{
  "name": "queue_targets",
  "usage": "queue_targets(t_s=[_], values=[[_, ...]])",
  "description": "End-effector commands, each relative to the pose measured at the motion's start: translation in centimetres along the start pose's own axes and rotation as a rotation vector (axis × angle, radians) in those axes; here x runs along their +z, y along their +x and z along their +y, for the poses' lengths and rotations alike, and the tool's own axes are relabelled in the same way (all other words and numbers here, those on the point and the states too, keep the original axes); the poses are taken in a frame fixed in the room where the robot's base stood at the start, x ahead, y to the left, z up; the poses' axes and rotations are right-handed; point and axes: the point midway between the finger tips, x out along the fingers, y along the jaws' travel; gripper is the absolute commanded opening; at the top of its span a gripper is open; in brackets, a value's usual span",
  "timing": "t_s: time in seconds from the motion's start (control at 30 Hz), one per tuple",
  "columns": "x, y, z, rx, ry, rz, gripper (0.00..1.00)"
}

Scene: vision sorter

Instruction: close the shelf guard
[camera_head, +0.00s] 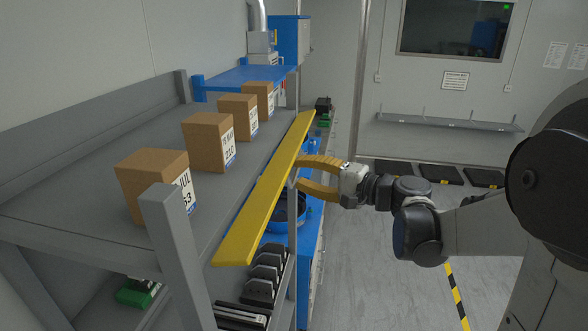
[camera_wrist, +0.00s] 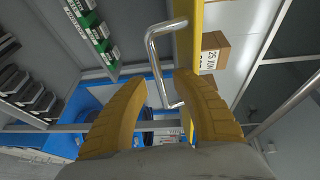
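The shelf guard (camera_head: 265,200) is a long flat yellow bar along the front of the upper grey shelf, beside the row of boxes. In the wrist view part of the guard (camera_wrist: 188,42) shows upright, with a bent silver handle (camera_wrist: 156,62) on its left. My gripper (camera_head: 298,172) is at the guard's outer side, around its middle in the head view. In the wrist view my gripper (camera_wrist: 163,84) has its yellow fingers apart, with the handle's lower end showing between them. I cannot tell whether they touch. The handle is not clear in the head view.
Several cardboard boxes stand in a row on the upper shelf, the nearest one (camera_head: 155,185) large. A grey shelf post (camera_head: 175,250) rises in front. Black and green items lie on the lower shelf (camera_head: 190,300). The floor (camera_head: 400,290) to the right is open.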

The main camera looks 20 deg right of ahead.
Motion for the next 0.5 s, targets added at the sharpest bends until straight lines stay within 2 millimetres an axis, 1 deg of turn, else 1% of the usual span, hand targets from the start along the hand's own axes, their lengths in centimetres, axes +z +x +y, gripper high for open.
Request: queue_targets(t_s=[0.03, 0.13, 0.43, 0.47, 0.5], values=[[0.11, 0.55, -0.06, 0.000, 0.000, -0.003, 0.32], [0.05, 1.13, -0.01, 0.000, 0.000, -0.001, 0.32], [0.05, 1.31, 0.03, 0.000, -0.001, 0.000, 0.31], [0.05, 1.31, 0.03, 0.001, -0.001, 0.000, 0.22], [0.05, 1.31, 0.03, 0.001, -0.001, 0.000, 0.10]])
